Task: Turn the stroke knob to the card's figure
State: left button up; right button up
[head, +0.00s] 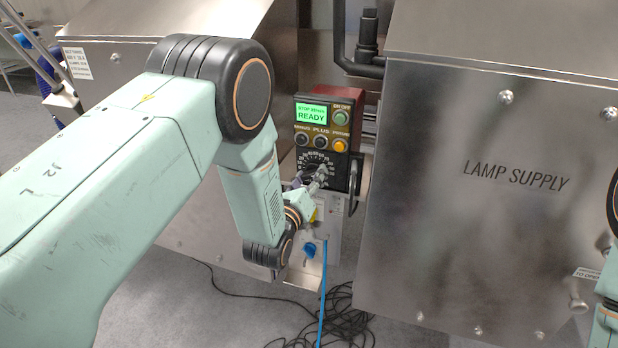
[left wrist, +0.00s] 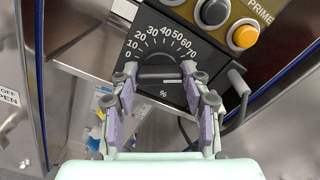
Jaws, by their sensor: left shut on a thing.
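The control box (head: 330,128) is dark with a red side and a green screen reading READY. Its black dial plate (left wrist: 200,93) carries a white scale from 0 to 70 and beyond, with a % mark below. The stroke knob (left wrist: 159,74) is a dark bar across the middle of the dial. My left gripper (left wrist: 160,78) has one finger at each end of the bar and is shut on it. In the head view the left gripper (head: 318,182) covers most of the knob. I cannot tell which figure the knob points to. My right gripper is out of view.
Grey, black and orange buttons (head: 340,146) sit above the dial. A handle (left wrist: 238,83) stands out on the dial's right. Steel cabinets flank the box, the right one (head: 470,220) marked LAMP SUPPLY. A blue hose (head: 323,290) and black cables (head: 345,322) lie below.

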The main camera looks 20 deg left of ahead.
pick_arm(q)
jog(key=shift+r, duration=0.1)
jog(key=o, duration=1.2)
jog(key=shift+c, duration=0.2)
jog(key=s, duration=1.2)
jog(key=shift+a, duration=0.2)
